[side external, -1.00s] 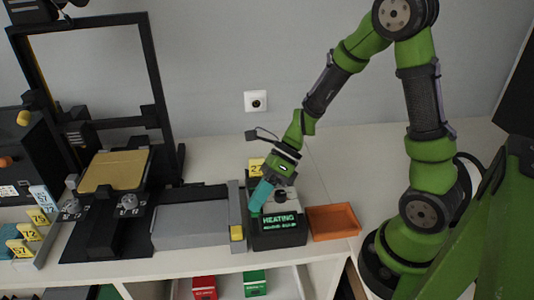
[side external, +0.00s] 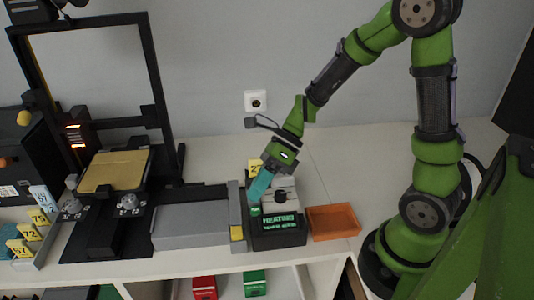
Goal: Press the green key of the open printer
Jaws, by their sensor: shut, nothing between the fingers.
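The open-frame printer (side external: 152,75) stands at left with a gold bed (side external: 115,172). A dark control box (side external: 278,239) sits to its right, with a lit green text screen (side external: 279,223) whose wording is hard to read. A small green patch (side external: 255,211), seemingly the green key, shows at the box's left, just below my fingertips. My gripper (side external: 256,197) is shut and empty, its teal fingers pointing down at the box. I cannot tell whether the tips touch the key.
An orange tray (side external: 333,222) lies right of the control box. A grey block (side external: 190,225) with a yellow-tipped upright stands left. A yellow number tag (side external: 255,165) is behind the gripper. A dark enclosed machine (side external: 15,150) is at far left. Red and green boxes (side external: 254,283) sit on the shelf below.

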